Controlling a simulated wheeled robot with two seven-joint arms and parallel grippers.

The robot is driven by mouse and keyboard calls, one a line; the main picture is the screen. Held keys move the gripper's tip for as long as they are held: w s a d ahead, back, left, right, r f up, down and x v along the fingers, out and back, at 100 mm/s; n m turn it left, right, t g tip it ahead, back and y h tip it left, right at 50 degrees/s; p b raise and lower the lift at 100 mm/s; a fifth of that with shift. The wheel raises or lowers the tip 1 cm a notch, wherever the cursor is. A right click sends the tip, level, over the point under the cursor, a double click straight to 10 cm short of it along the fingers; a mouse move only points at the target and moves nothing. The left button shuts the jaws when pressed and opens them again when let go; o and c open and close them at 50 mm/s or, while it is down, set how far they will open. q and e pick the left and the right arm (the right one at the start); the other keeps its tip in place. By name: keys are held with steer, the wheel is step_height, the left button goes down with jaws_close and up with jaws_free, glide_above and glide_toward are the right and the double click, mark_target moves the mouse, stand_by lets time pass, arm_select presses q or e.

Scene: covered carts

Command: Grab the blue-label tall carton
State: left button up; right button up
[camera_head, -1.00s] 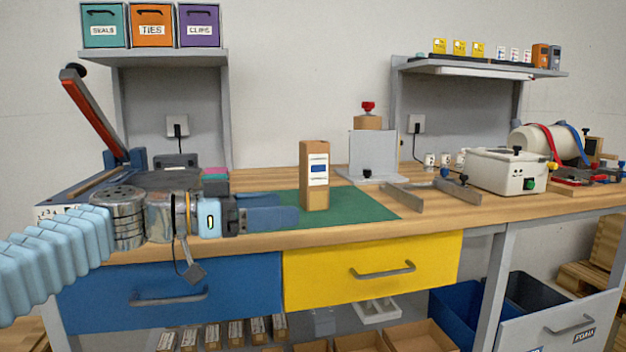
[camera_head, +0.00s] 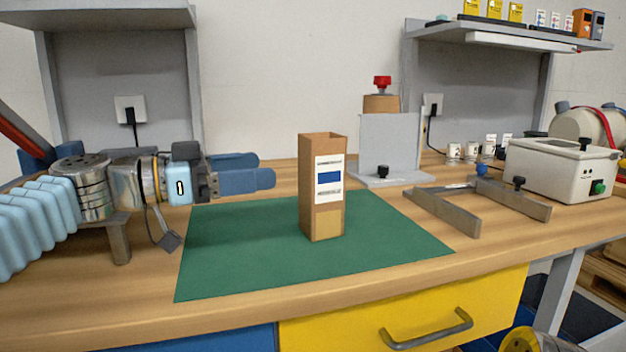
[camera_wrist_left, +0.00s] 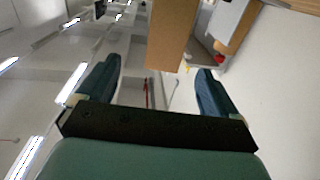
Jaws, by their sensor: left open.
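The tall brown carton (camera_head: 323,222) with a white and blue label stands upright on the green mat (camera_head: 240,270). Its top looks open. My left gripper (camera_head: 266,168) is left of the carton, above the mat's back edge, its blue fingers pointing right towards the carton. It is open and empty, with a gap between fingertips and carton. In the left wrist view the carton (camera_wrist_left: 171,35) shows as a brown block ahead of the two spread fingers (camera_wrist_left: 160,68). My right gripper is not seen.
A grey upright plate stand (camera_head: 390,145) stands behind the carton. Grey metal rails (camera_head: 445,212) and a white machine (camera_head: 560,170) are to the right. A yellow drawer (camera_head: 400,320) is below the bench edge. The mat around the carton is clear.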

mark_target(304, 162)
arm_select(q)
steer(key=x, duration=0.2)
steer(key=p+x, duration=0.1)
steer(key=x, duration=0.2)
steer(key=p+x, duration=0.1)
steer(key=x, duration=0.2)
steer(key=shift+w+d, duration=0.1)
steer(key=shift+w, duration=0.3)
steer(key=p+x, duration=0.2)
steer(key=x, duration=0.3)
steer(key=shift+w+d, duration=0.2)
steer(key=c, duration=1.3)
steer(key=shift+r, duration=0.1)
